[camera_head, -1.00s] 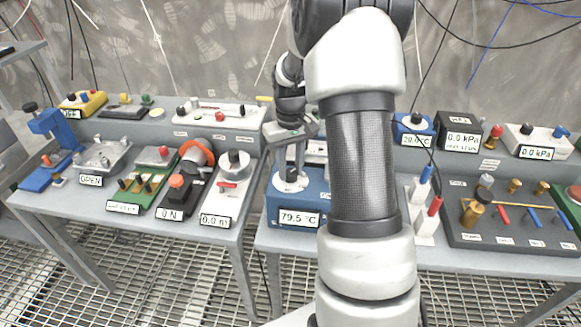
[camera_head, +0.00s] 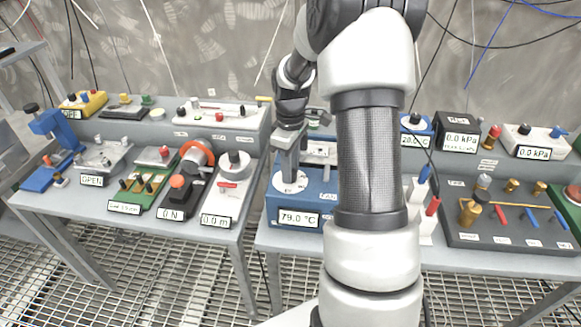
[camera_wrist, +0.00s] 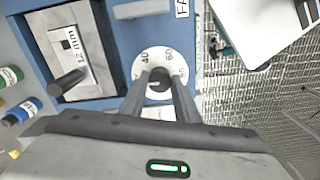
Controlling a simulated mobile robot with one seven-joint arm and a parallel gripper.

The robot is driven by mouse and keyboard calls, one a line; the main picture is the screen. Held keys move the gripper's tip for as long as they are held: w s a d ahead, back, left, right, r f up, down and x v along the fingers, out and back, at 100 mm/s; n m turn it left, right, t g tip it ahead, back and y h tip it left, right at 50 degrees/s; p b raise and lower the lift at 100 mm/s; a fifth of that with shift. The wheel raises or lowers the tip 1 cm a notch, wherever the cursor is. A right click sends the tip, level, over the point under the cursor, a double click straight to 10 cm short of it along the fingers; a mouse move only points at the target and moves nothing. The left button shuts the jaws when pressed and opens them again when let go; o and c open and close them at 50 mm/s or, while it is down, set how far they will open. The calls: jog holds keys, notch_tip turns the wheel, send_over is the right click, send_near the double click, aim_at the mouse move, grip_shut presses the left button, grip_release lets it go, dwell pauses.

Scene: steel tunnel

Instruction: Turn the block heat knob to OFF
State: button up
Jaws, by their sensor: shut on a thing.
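The blue block heater (camera_head: 314,203) stands on the right bench, its front display (camera_head: 298,219) reading 79.0 °C. Its round white dial (camera_head: 290,182) shows on the top; in the wrist view the dial (camera_wrist: 128,62) carries marks such as 40 and 60. My gripper (camera_head: 290,172) reaches down over the dial from above. In the wrist view my gripper (camera_wrist: 159,82) has its two fingers on either side of the dark knob (camera_wrist: 158,87) at the dial's centre, shut on it. The fingers hide part of the dial, and I cannot see an OFF mark.
A plate marked 12 mm (camera_wrist: 77,48) with a dark peg (camera_wrist: 68,82) is beside the dial. A stand with blue and red handles (camera_head: 424,215) is to the right. The left bench holds several instruments, including a 0.0 m box (camera_head: 222,203). Grating floor lies below.

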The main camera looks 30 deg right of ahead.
dwell(0.5)
jog(key=o, duration=1.1)
jog(key=shift+c, duration=0.2)
notch_tip(320, 180, up, 18)
jog(key=shift+f+p, duration=0.25)
jog(key=shift+p, duration=0.15)
